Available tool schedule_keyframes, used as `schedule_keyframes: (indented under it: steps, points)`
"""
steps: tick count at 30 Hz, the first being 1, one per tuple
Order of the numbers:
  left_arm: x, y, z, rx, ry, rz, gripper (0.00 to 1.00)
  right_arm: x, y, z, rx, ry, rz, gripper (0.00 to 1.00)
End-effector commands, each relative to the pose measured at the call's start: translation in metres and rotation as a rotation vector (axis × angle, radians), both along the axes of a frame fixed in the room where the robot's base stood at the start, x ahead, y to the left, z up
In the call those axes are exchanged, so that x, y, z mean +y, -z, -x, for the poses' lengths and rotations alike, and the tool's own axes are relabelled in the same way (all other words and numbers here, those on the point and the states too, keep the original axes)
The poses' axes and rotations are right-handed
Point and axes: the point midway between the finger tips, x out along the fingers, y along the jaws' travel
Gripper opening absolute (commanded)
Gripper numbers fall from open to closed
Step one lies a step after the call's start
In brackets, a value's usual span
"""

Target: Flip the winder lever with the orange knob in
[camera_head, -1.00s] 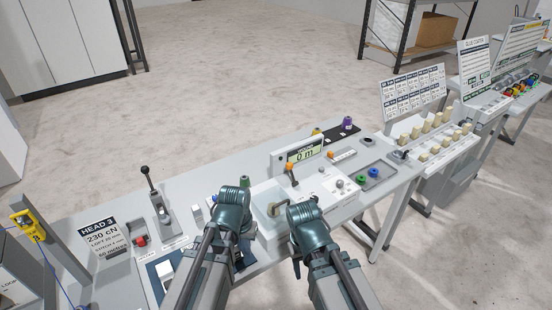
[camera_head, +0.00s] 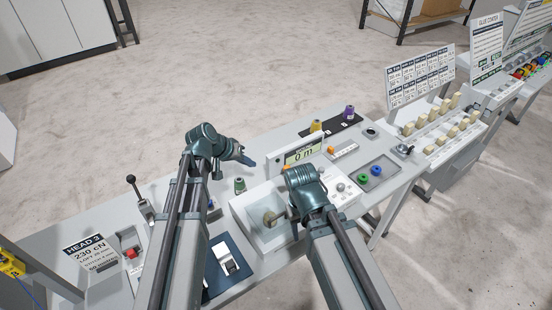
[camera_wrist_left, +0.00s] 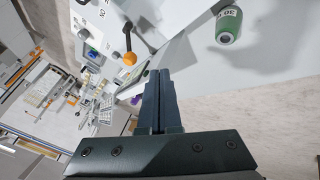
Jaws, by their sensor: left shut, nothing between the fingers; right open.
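The winder lever's orange knob (camera_wrist_left: 130,58) shows in the left wrist view on a dark stem, beyond and left of my fingertips.
A display box (camera_head: 304,152) reading "0 m" stands behind the winder. A green spool (camera_head: 240,185) stands below my left gripper. Blue (camera_head: 376,171) and green spools sit in a tray at right. A black-knobbed lever (camera_head: 131,180) is at left.

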Motion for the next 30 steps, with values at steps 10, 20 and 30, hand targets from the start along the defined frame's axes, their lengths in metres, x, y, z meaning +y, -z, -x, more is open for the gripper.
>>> schedule_keyframes:
  steps: [10,20,30]
  points:
    - [0.0,0.0,0.0,-0.002,0.0,0.001,0.0,0.0,0.0,0.001,0.0,0.0,0.0,0.5]
    - [-0.012,0.026,-0.011,0.0,0.001,0.001,0.0,0.0,0.027,0.0,0.0,-0.005,0.001,0.5]
    - [-0.04,0.075,-0.034,-0.001,0.002,0.0,0.0,0.0,0.075,0.0,0.0,-0.005,0.001,0.5]
